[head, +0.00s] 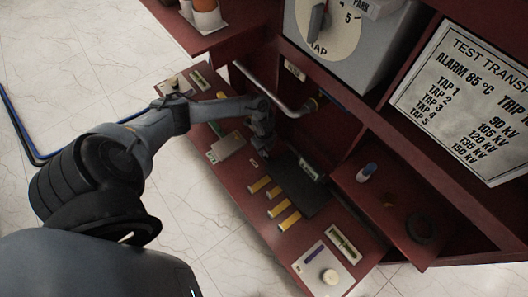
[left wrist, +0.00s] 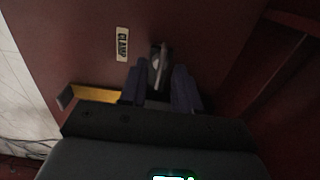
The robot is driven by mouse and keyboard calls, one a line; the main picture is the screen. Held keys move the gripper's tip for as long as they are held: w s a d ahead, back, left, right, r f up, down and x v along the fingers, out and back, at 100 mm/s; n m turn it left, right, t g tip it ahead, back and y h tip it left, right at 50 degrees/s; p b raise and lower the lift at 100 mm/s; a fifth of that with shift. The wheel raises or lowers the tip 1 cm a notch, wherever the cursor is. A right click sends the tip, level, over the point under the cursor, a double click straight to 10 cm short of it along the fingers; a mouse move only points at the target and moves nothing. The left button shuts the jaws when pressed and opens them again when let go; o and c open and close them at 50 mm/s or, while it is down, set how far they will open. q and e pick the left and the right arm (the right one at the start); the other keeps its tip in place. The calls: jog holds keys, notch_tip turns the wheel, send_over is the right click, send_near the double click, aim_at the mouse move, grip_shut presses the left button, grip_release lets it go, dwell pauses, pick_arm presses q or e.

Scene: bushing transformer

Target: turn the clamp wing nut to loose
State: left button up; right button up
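The clamp wing nut (left wrist: 157,58) shows in the left wrist view as a small grey metal piece with an upright wing, beside a pale CLAMP label (left wrist: 122,43) on the dark red surface. My left gripper (left wrist: 160,78) has its two dark fingers apart, one on each side of the wing nut. I cannot tell whether either finger touches it. In the head view my left gripper (head: 262,145) reaches down over the red bench, and the wing nut cannot be made out there. My right gripper is in neither view.
Several yellow bars (head: 283,207) and a dark plate (head: 299,188) lie on the bench (head: 250,205). A grey pipe (head: 268,92) runs behind my gripper. The tap dial box (head: 345,40) stands above.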

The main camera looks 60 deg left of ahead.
pick_arm(q)
jog(key=shift+f, duration=0.4)
grip_shut()
